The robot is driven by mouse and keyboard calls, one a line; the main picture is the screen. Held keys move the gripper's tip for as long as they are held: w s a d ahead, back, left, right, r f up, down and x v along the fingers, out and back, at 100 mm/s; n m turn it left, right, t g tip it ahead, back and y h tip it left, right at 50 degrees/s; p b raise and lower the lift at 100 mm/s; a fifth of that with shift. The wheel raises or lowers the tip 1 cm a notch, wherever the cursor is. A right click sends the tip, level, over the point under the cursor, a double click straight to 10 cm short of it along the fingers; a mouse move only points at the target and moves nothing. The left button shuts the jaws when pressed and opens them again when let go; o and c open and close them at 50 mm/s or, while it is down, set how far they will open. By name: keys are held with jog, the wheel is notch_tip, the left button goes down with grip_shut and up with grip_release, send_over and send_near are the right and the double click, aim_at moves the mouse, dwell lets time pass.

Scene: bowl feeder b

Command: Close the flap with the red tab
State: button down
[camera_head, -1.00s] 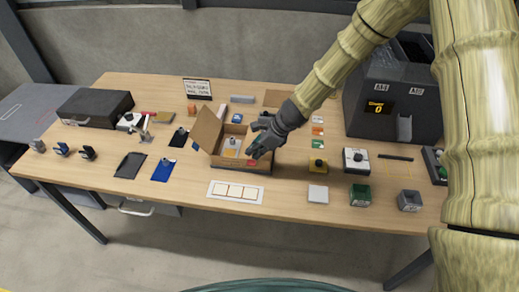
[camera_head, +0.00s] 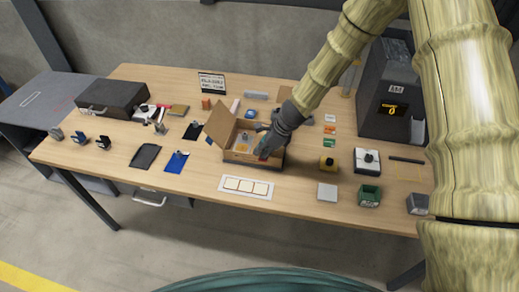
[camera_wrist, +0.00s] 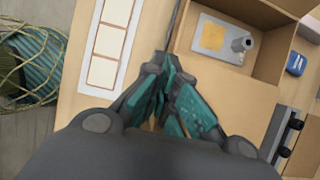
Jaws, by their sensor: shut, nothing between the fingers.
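The open cardboard box (camera_head: 238,156) stands near the middle of the table. Its left flap (camera_head: 219,121) stands up, tilted outward. In the wrist view the box's wall (camera_wrist: 255,73) encloses a grey plate with a yellow square and a short cylinder. A flat cardboard panel (camera_wrist: 240,108) lies beside the opening, partly behind my fingers. My gripper (camera_head: 264,147) is at the right front of the box; its dark and teal fingers (camera_wrist: 165,88) are shut and empty, close to the box edge. I cannot make out the red tab clearly; contact with the cardboard is unclear.
A white strip with several square panels (camera_head: 246,188) lies in front of the box. Blue (camera_head: 176,162) and black (camera_head: 145,156) clipboards lie left. A dark machine (camera_head: 385,90) stands at back right.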

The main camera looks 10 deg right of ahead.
jog(key=shift+f, duration=0.1)
dwell(0.6)
jog(key=shift+r+p, duration=0.85)
jog(key=shift+r, duration=0.15)
notch_tip(320, 180, up, 4)
jog(key=p, duration=0.3)
jog(key=shift+a, duration=0.1)
jog(key=w+a+r+b, duration=0.2)
jog(key=a+r+b, duration=0.1)
jog(key=a+r, duration=0.3)
jog(key=shift+w+a+r, duration=0.25)
jog(key=shift+r, duration=0.05)
